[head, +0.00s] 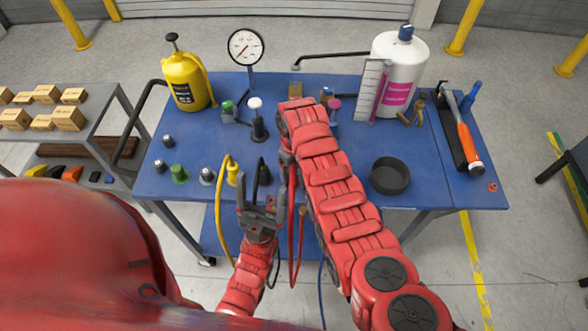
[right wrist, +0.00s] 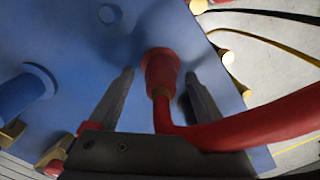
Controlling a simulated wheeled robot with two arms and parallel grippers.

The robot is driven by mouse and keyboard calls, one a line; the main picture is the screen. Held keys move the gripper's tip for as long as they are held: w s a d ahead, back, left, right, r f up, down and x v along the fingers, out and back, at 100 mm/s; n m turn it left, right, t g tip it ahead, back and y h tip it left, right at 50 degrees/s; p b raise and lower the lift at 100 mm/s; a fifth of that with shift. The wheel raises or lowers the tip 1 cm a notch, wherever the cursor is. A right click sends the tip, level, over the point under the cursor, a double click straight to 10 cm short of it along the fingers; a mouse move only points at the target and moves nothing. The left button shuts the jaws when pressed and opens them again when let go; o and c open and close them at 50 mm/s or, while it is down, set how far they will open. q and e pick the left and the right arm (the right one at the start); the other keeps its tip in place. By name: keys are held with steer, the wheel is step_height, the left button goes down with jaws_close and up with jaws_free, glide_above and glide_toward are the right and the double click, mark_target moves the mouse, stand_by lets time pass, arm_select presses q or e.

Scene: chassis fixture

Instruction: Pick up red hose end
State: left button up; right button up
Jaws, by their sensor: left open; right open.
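In the right wrist view the red hose end (right wrist: 161,72) is a red cylinder with a brass-coloured collar, and its red hose (right wrist: 245,127) bends off to the right. It lies between the two spread fingers of my open right gripper (right wrist: 160,76), with gaps visible on both sides. In the head view my right arm hides the hose end; red hose (head: 292,235) hangs below the table's front edge. My left gripper (head: 262,203) is open and empty at the front edge, near the black hose end (head: 264,173).
On the blue table (head: 350,91) stand a yellow bottle (head: 187,82), a gauge (head: 245,47), a white jug (head: 398,75) and a black bowl (head: 390,175). A yellow hose (head: 224,205) hangs left of my left gripper. A blue fitting (right wrist: 25,92) is left in the right wrist view.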

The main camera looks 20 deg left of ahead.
steer(key=shift+f, duration=0.55)
jaws_close()
